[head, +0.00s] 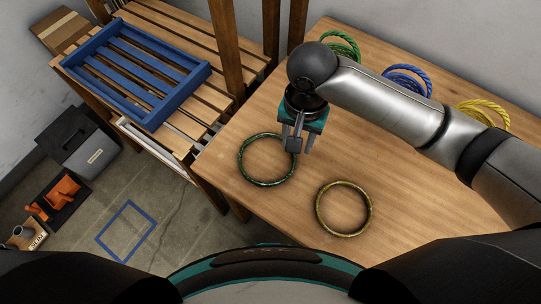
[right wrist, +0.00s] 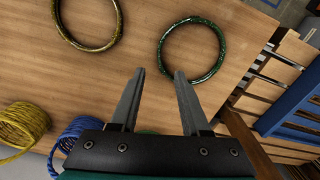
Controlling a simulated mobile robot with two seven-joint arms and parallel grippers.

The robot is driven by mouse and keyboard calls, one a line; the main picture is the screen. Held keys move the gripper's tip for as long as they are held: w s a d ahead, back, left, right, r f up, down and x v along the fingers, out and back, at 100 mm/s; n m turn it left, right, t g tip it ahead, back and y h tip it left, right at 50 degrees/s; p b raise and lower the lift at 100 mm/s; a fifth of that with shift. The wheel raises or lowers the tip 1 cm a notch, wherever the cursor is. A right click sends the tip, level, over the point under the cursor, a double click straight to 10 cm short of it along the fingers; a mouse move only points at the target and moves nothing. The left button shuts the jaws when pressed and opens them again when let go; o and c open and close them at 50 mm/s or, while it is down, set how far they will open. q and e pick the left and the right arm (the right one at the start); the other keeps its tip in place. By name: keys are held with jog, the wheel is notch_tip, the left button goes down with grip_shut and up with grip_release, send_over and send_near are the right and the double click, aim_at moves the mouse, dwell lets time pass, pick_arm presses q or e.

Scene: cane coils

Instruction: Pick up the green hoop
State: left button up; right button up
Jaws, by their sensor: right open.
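The green hoop (head: 241,168) lies flat on the wooden table near its left edge in the head view. It also shows whole in the right wrist view (right wrist: 161,52), just beyond my fingertips. My right gripper (head: 299,148) is above the hoop's right side in the head view, pointing down. In the right wrist view its two fingers (right wrist: 160,74) are spread apart with nothing between them. The fingers do not visibly touch the hoop. My left gripper is not in view.
A yellow hoop (head: 319,211) lies nearby on the table (head: 400,200). Green (head: 342,45), blue (head: 424,78) and yellow (head: 492,106) coils stand at the back. A blue slatted tray (head: 92,88) sits on the slatted rack at left. Bare wood surrounds the hoops.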

jog(key=b, duration=0.3)
send_over(293, 167)
jog(key=f, duration=0.5)
jog(key=s+f, duration=0.1)
jog(key=f, duration=0.2)
jog(key=shift+a+f, duration=0.15)
jog(key=shift+a, duration=0.05)
jog(key=shift+w+f, duration=0.1)
jog(key=shift+f, duration=0.4)
jog(key=f, duration=0.1)
jog(key=f+b, duration=0.1)
jog(key=f, duration=0.1)
jog(key=f+b, duration=0.1)
jog(key=f, duration=0.1)
jog(key=shift+w+d, duration=0.15)
jog(key=shift+w, duration=0.25)
grip_shut()
